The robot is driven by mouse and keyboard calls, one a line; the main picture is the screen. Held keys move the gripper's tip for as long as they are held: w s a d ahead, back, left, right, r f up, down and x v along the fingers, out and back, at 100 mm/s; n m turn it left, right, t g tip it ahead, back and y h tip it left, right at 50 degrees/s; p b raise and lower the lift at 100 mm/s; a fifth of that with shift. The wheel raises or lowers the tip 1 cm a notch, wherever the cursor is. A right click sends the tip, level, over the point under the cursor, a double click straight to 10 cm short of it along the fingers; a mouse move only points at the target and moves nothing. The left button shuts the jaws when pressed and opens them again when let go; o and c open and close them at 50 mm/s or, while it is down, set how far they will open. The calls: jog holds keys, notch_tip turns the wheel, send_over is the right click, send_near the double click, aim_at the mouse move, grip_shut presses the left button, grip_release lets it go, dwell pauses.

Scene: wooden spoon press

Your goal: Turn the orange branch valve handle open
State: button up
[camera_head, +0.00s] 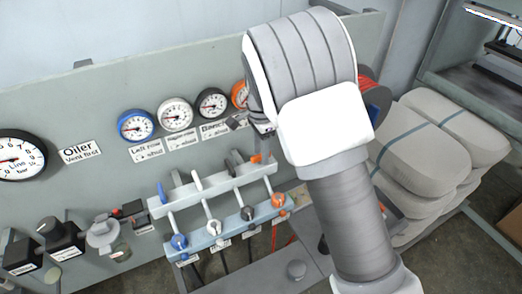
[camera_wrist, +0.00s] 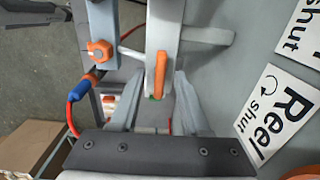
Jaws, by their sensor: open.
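The orange valve handle (camera_wrist: 160,75) shows in the wrist view as a narrow upright lever in front of a pale grey bar. In the head view the orange handle (camera_head: 257,158) shows only as a small piece beside my wrist, at the right end of the valve row. My gripper (camera_wrist: 158,88) is open, with one finger on each side of the handle's lower end. I cannot tell whether either finger touches it. An orange round fitting (camera_wrist: 100,50) sits left of the handle.
Blue, white and dark valve levers stand left of the orange one on the manifold bar (camera_head: 215,189). Gauges (camera_head: 174,113) line the panel above. A "Reel shut" label (camera_wrist: 273,112) is right of the fingers. A red hose with a blue connector (camera_wrist: 80,90) hangs left. Sacks (camera_head: 425,145) are stacked right.

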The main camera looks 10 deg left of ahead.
jog(key=shift+f, duration=0.1)
grip_shut()
dwell(0.6)
jog(key=n+b, duration=0.1)
jog(key=n, duration=0.3)
jog(key=shift+n, duration=0.4)
jog(key=n+b, duration=0.1)
jog(key=n, duration=0.3)
jog(key=shift+n, duration=0.3)
jog(key=n, duration=0.4)
jog(key=shift+b, duration=0.3)
jog(key=shift+n, duration=2.2)
